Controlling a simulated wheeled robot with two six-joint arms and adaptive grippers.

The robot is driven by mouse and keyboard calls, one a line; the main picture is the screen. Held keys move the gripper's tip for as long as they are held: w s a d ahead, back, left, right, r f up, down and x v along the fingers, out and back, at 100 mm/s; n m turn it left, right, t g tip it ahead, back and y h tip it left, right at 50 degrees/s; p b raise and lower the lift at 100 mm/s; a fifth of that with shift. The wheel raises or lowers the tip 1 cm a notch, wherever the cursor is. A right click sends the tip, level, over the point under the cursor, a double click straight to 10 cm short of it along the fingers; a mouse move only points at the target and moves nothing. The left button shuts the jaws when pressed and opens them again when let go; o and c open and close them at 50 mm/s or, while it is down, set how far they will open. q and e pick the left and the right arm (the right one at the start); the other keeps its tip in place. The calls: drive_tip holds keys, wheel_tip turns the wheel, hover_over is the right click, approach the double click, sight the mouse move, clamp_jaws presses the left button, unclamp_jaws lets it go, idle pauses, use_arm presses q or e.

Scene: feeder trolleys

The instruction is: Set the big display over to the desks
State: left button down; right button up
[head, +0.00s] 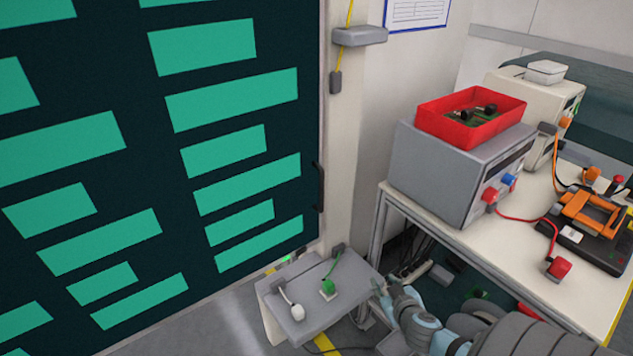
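The big display (150,130) fills the left of the head view, dark with several green bars. A low grey stand (312,318) is beside its lower right corner. On the stand's top, a green plug-like piece (327,287) sits at a small white square, with a green lead or stalk running up to a dark block (338,248). A white knob-like piece (297,312) with a pale lead lies to its left. My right gripper (379,286) is at the stand's right edge, apart from the green piece; its finger opening is unclear. My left gripper is out of view.
A white desk (398,196) at the right bears a grey instrument (440,170), a red bin (430,119), a red lead (527,219) and an orange-handled device (590,214). A small grey box (360,36) with a yellow cord is on the wall post.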

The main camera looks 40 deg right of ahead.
drive_tip(key=w+a+r+t, duration=0.25)
drive_tip(key=w+r, duration=0.25)
drive_tip(key=r, duration=0.7)
drive_tip(key=t+y, duration=0.2)
drive_tip(key=t, duration=0.3)
approach(323, 181)
drive_tip(key=x, duration=1)
drive_tip(key=shift+w+r+p, duration=0.1)
drive_tip(key=shift+w+p, duration=0.25)
clamp_jaws()
drive_tip(key=shift+m, duration=0.3)
